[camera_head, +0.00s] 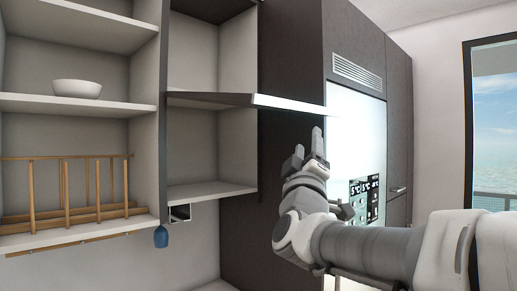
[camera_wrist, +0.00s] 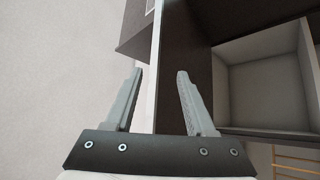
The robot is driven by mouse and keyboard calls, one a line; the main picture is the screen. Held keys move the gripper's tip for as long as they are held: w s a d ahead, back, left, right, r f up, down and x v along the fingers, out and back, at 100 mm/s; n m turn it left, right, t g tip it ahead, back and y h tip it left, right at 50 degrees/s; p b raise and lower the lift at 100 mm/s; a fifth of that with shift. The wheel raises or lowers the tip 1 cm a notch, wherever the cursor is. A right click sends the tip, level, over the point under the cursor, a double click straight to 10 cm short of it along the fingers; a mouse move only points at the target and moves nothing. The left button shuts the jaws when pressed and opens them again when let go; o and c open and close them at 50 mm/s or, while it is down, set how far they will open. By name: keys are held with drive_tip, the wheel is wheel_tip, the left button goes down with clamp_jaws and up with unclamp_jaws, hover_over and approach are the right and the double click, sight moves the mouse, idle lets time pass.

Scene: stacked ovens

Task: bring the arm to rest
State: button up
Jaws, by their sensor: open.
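My gripper (camera_head: 308,143) is in the right half of the head view, at the end of my white and grey arm. Its fingers point upward. The wrist view shows both fingers (camera_wrist: 158,85) spread apart with nothing between them. In the head view the fingertips are in front of the dark cabinet side and the bright appliance front. They are just below and near the raised cabinet door. I cannot tell the exact gap.
A flap-like cabinet door (camera_head: 255,101) juts out horizontally near the gripper. Open shelves at left hold a white bowl (camera_head: 77,88) and a wooden rack (camera_head: 90,190). A blue glass (camera_head: 161,237) hangs below. A tall fridge-like unit (camera_head: 350,130) stands behind my arm, with a window (camera_head: 494,120) at right.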

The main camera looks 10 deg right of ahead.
drive_tip(key=s+a+f+g+y, duration=0.35)
drive_tip(key=f+y, duration=0.25)
drive_tip(key=f, duration=0.3)
drive_tip(key=s+a+f+g+y, duration=0.2)
drive_tip(key=a+f+g+y, duration=0.3)
drive_tip(key=f, duration=0.4)
drive_tip(key=s+d+f+m+g+h, duration=0.1)
drive_tip(key=s+f+m+g, duration=0.4)
drive_tip(key=s+f, duration=1.4)
drive_tip(key=d+g, duration=0.1)
drive_tip(key=g, duration=0.2)
drive_tip(key=shift+s, duration=0.4)
